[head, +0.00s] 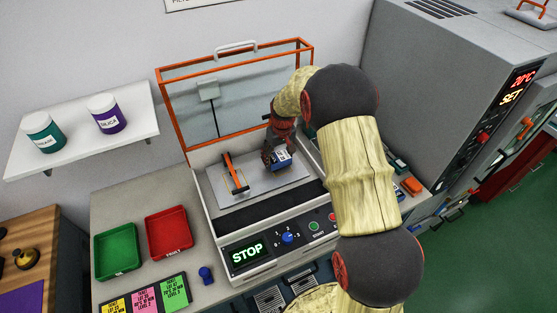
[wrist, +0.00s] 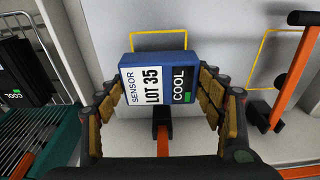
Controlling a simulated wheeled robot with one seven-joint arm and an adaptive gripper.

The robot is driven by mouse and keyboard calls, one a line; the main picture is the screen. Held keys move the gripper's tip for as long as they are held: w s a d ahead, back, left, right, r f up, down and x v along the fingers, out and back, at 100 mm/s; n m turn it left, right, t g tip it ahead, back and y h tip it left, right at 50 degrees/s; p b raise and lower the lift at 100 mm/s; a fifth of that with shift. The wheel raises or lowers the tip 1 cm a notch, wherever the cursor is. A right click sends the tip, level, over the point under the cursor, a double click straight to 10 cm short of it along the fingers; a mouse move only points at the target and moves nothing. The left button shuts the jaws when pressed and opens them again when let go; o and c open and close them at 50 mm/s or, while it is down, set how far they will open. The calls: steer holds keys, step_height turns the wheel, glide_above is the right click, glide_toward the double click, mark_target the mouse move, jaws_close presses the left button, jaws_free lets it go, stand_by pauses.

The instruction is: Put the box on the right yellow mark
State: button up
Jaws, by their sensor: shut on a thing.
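The box (wrist: 153,85) is blue with a white label reading SENSOR LOT 35 and a dark COOL panel. My gripper (wrist: 160,92) is shut on its two sides. In the head view the box (head: 281,160) is at the right part of the grey plate, with my gripper (head: 274,146) around it. In the wrist view one yellow mark (wrist: 158,33) shows as an outline just beyond the box, which hides part of it. Another yellow mark (wrist: 263,48) lies to the right, empty. I cannot tell whether the box touches the plate.
An orange clamp handle (head: 234,174) stands on the plate's left part; another orange bar (wrist: 163,142) shows below the box in the wrist view. The raised orange-framed lid (head: 164,90) is behind. A second COOL box (wrist: 15,80) is at the wrist view's left.

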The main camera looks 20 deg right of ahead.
steer(key=shift+f, duration=0.6)
steer(key=shift+f, duration=0.1)
steer(key=o, duration=1.3)
